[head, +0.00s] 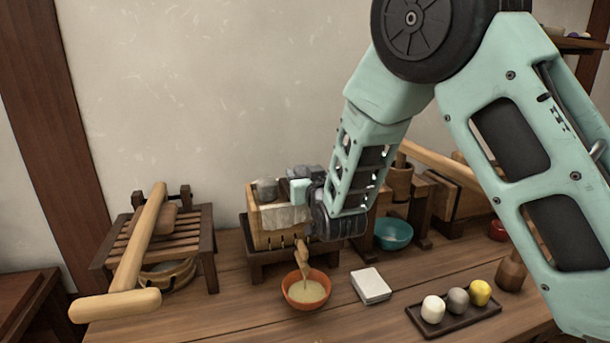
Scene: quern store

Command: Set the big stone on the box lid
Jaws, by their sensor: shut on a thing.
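A wooden box (264,236) with slotted sides stands on a low dark stand at the middle of the bench. White cloth (285,218) hangs over its front edge. A grey rounded stone (266,189) is at the top left of the box, beside the tip of my gripper (283,186). My gripper reaches in from the right over the box and is shut on this stone. The fingers are small and partly hidden by the wrist. The lid is not clearly visible, and I cannot tell whether the stone touches it.
An orange bowl (306,297) of pale liquid stands below a wooden spout (303,256). A white block (371,285), a teal bowl (393,238) and a tray (462,323) with three rounded pieces are to the right. A slatted stand (190,242) and long wooden mallet (140,240) are left.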

